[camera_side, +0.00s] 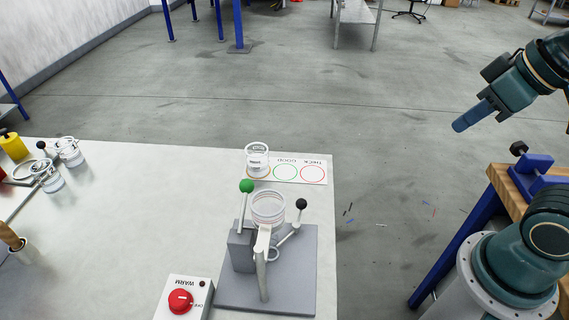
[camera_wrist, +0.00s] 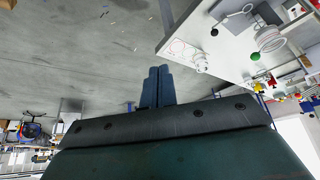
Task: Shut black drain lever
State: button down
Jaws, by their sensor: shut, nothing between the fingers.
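The black drain lever (camera_side: 300,205) is a black ball knob on a pale rod. It slants up to the right, beside the clear cup (camera_side: 268,207) of the grey nozzle stand (camera_side: 300,268). A green-knobbed lever (camera_side: 246,187) stands upright on the stand's left side. My gripper (camera_side: 461,125) is high at the right in the side view, well away from the stand and touching nothing. In the wrist view my gripper (camera_wrist: 159,71) has its blue fingers together and empty. The stand's clear cup (camera_wrist: 270,40) shows at the upper right there.
A lidded jar (camera_side: 257,160) stands on the left circle of a white card (camera_side: 300,171) behind the stand. A red button box (camera_side: 182,300) is at the front. Jars and tools crowd the table's left end. Open floor lies between table and arm.

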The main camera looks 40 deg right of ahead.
jog(key=c, duration=1.6)
grip_release()
jog(key=o, duration=0.3)
jog(key=shift+w+a+n, duration=0.1)
jog(key=shift+w+n, duration=0.15)
jog(key=shift+n, duration=0.05)
jog(key=shift+o, duration=0.2)
jog(key=n+g, duration=0.4)
jog(key=n, duration=1.8)
send_over(303, 200)
jog(key=s+d, duration=0.1)
jog(key=s, duration=0.2)
notch_tip(303, 200, down, 8)
jog(key=shift+w+f+y, duration=0.2)
jog(key=shift+f+y, duration=0.05)
jog(key=shift+y, duration=0.15)
jog(key=shift+w+a+f, duration=0.15)
jog(key=shift+w+f, duration=0.25)
jog(key=shift+f, duration=1.85)
jog(key=shift+w+a+f, duration=0.2)
jog(key=shift+w+f, duration=0.2)
jog(key=shift+f, duration=1.85)
jog(key=shift+w+a+f, duration=0.15)
jog(key=shift+w+f, duration=0.25)
jog(key=shift+f, duration=1.85)
